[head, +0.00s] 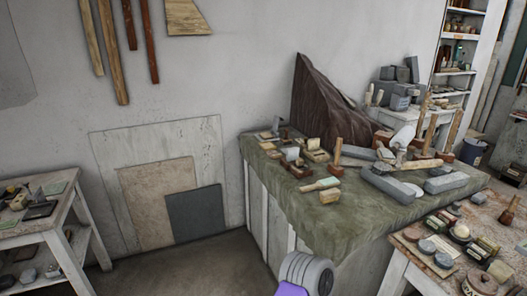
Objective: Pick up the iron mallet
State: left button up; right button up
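Several mallet-like tools lie or stand on the green cloth of the workbench (345,213). A tool with a pale grey rounded head (403,136) and an upright wooden handle (421,112) is at the back right of the bench. A wooden-handled tool (337,152) stands head-down near the middle. Another, with a reddish-brown head (444,157), stands at the right. A small dark grey-headed tool (276,126) is at the back left. I cannot tell which is the iron mallet. Neither gripper shows; only a grey and purple part of my arm is at the bottom edge.
Grey stone blocks (391,184) and small boxes crowd the bench. A brown rock-like slab (322,98) rises behind. A cluttered table (408,283) stands at the front right, another table (46,231) at the left. Floor (190,270) is clear between.

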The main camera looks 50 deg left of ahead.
aim_at(334, 168)
jog(key=u, duration=1.45)
